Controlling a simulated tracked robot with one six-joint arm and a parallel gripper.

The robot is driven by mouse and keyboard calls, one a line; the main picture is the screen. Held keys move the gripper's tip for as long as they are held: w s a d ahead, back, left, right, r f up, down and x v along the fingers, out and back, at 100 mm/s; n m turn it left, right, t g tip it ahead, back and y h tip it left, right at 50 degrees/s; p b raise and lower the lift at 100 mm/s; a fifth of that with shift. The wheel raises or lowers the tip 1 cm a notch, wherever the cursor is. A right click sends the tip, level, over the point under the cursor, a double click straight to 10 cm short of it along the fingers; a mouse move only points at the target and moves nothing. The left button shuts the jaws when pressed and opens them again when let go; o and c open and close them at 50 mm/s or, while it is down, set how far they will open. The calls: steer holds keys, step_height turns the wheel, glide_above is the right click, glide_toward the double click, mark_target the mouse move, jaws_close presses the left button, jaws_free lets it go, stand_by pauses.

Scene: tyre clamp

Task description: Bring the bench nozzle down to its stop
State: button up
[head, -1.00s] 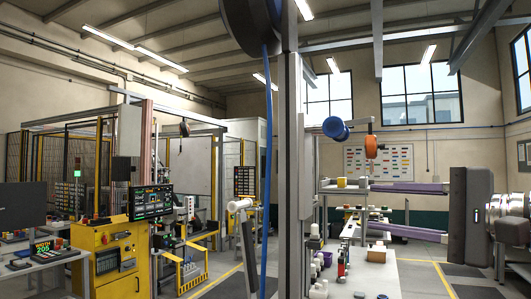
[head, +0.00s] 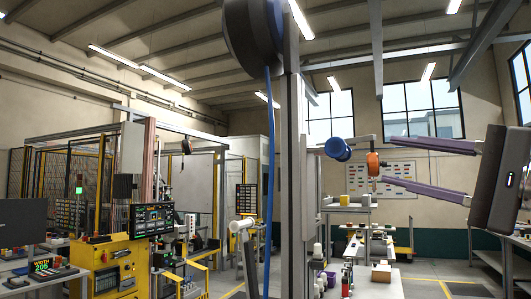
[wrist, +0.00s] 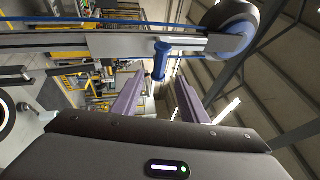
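A blue cylinder (head: 337,149) with a pale end sits on a short arm at the grey column (head: 291,190). It looks like the bench nozzle's handle, but I cannot tell for sure. It also shows in the wrist view (wrist: 160,61), beyond and between my fingers. My gripper (head: 384,160) is open, with two purple fingers pointing left at about the cylinder's height. In the wrist view my gripper (wrist: 159,78) has a clear gap between its fingers and holds nothing. The fingertips appear apart from the cylinder. The nozzle's stop cannot be made out.
An orange unit (head: 373,163) hangs just right of the blue cylinder. A blue hose (head: 267,180) runs down beside the column from a dark reel (head: 252,40). A white bench (head: 372,285) with bottles and boxes stands below. A yellow machine (head: 108,265) is at left.

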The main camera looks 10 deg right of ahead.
mark_target(346, 152)
steer(key=shift+x, duration=6.2)
steer(key=shift+c, duration=0.2)
jaws_close()
